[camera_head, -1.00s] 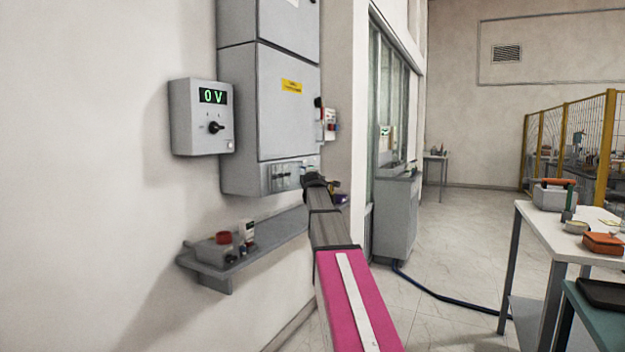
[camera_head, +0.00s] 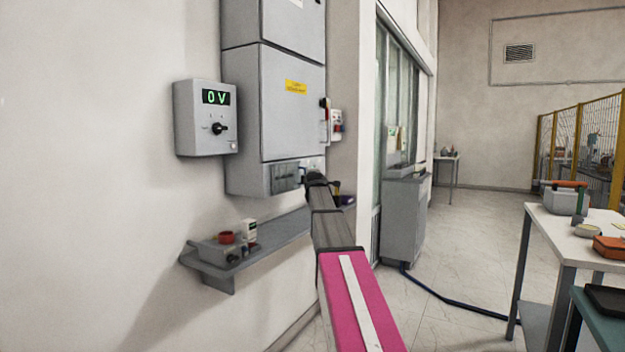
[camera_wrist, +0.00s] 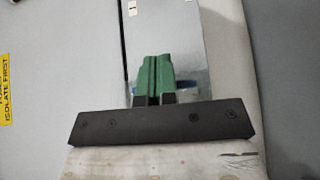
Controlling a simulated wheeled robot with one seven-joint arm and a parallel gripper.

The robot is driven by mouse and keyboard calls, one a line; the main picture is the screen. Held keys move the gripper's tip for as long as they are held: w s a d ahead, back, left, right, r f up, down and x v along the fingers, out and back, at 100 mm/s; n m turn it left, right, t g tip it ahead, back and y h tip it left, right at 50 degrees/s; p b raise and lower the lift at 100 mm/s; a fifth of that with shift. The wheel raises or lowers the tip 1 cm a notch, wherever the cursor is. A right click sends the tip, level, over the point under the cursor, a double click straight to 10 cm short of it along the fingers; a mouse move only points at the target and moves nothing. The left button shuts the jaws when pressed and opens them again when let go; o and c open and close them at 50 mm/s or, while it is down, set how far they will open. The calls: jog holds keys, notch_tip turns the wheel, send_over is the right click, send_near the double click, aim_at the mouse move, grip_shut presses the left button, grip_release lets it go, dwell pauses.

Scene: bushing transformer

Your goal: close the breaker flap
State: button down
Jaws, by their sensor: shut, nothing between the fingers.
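The breaker flap (camera_head: 285,177) is a smoky, see-through panel at the foot of the grey wall cabinet, over the breaker recess. In the wrist view it seems to be the glossy grey panel (camera_wrist: 195,60) behind the fingers, lying about level with the cabinet face. My gripper (camera_wrist: 152,77) has green fingertips pressed together with nothing between them. They are in front of the panel; I cannot tell if they touch it. In the head view my arm reaches to the flap's right end and hides the fingertips.
The grey cabinet (camera_head: 290,100) has a yellow label. A 0 V control box (camera_head: 205,118) hangs to its left. A wall shelf (camera_head: 265,241) with small items lies below.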

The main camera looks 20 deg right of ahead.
jog(key=shift+w+a, duration=0.1)
jog(key=shift+w, duration=0.25)
jog(key=shift+w, duration=0.15)
dwell(0.5)
